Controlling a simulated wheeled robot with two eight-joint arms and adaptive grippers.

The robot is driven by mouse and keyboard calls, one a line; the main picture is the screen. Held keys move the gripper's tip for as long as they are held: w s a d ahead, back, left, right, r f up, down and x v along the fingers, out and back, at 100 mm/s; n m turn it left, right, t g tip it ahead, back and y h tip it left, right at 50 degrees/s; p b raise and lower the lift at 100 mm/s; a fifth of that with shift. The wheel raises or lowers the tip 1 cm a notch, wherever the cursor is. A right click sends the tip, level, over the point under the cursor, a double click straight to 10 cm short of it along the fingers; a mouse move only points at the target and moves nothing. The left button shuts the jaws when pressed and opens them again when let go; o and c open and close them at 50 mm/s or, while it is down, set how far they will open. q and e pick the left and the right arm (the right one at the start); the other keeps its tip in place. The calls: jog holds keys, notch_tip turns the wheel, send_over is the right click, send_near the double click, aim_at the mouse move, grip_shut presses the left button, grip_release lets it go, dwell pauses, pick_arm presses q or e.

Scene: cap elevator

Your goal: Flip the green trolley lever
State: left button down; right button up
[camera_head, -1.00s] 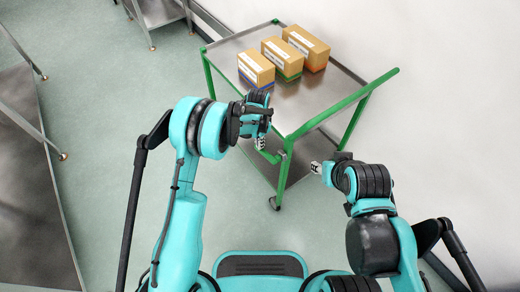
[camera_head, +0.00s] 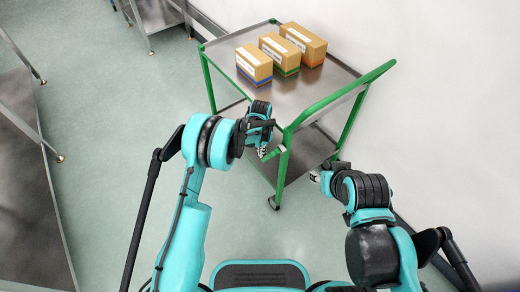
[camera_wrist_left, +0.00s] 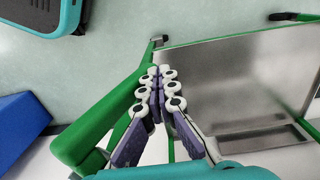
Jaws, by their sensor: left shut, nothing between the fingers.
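The green trolley lever (camera_head: 274,153) is a short green bar at the near corner of the metal trolley (camera_head: 238,41), beside its green post. My left gripper (camera_head: 262,150) is at the lever's left end; whether it touches is unclear. In the left wrist view its fingers (camera_wrist_left: 157,72) are shut together with nothing between them. A broad green bar (camera_wrist_left: 100,128) lies close along their left side; I cannot tell if it is the lever. My right gripper (camera_head: 315,177) is to the right of the trolley's near post, small in view, its opening unclear.
Three cardboard boxes (camera_head: 254,68) stand on the trolley's top shelf. The green push handle (camera_head: 345,92) rises on the right. Metal tables (camera_head: 25,125) stand at the left. A white wall (camera_head: 450,110) is at the right. Floor between tables and trolley is clear.

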pick_arm(q)
jog(key=shift+s+d+f, duration=0.1)
jog(key=shift+s+f, duration=0.05)
jog(key=shift+f, duration=0.1)
jog(key=shift+s+d+f+g+h, duration=0.3)
jog(key=shift+s+g+h, duration=0.1)
jog(key=shift+g, duration=0.1)
pick_arm(e)
jog(key=shift+f, duration=0.2)
pick_arm(q)
jog(key=shift+w+a, duration=0.1)
